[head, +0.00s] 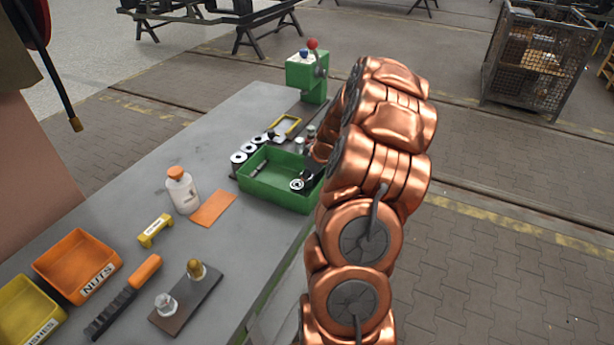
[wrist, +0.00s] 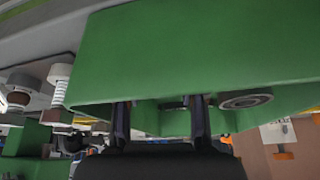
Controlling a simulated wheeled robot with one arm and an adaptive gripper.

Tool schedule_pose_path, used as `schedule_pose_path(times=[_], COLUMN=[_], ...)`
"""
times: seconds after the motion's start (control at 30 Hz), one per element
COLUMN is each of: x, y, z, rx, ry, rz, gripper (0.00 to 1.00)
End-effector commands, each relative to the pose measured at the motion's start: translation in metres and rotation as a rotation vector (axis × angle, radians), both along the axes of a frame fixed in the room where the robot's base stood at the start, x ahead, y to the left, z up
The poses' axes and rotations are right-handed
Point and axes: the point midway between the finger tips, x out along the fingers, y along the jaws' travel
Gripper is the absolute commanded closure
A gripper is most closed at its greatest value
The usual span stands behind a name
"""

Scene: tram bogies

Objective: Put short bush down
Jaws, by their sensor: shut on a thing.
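The green tray (head: 262,188) stands on the grey bench, near its right edge. My gripper (head: 304,178) reaches down into the right end of the tray, partly hidden by my copper arm. A ring-shaped bush (head: 297,185) shows at the gripper in the tray. In the wrist view my two dark fingers (wrist: 161,108) stand apart at the green tray wall (wrist: 190,50). They are shut on the short bush, which is mostly hidden there. A round ring (wrist: 246,101) shows to the right of the fingers.
Several pale rings (head: 239,158) stand in a row behind the tray. A green device (head: 306,76) stands at the far end. Bench surface between is clear.

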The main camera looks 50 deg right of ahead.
Motion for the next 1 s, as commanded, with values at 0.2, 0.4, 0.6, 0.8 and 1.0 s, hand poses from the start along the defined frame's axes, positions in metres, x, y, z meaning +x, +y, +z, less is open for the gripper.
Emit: schedule_pose_path(times=[0.2, 0.4, 0.6, 0.8, 1.0], x=[0.000, 0.000, 0.000, 0.000, -0.009], y=[0.000, 0.000, 0.000, -0.001, -0.003], z=[-0.003, -0.002, -0.002, 0.002, 0.020], rx=[-0.001, -0.001, -0.001, -0.001, -0.006], ry=[-0.001, -0.001, -0.001, -0.001, -0.005], rz=[0.000, 0.000, 0.000, 0.000, -0.001], gripper=[1.00, 0.49, 0.49, 0.49, 0.49])
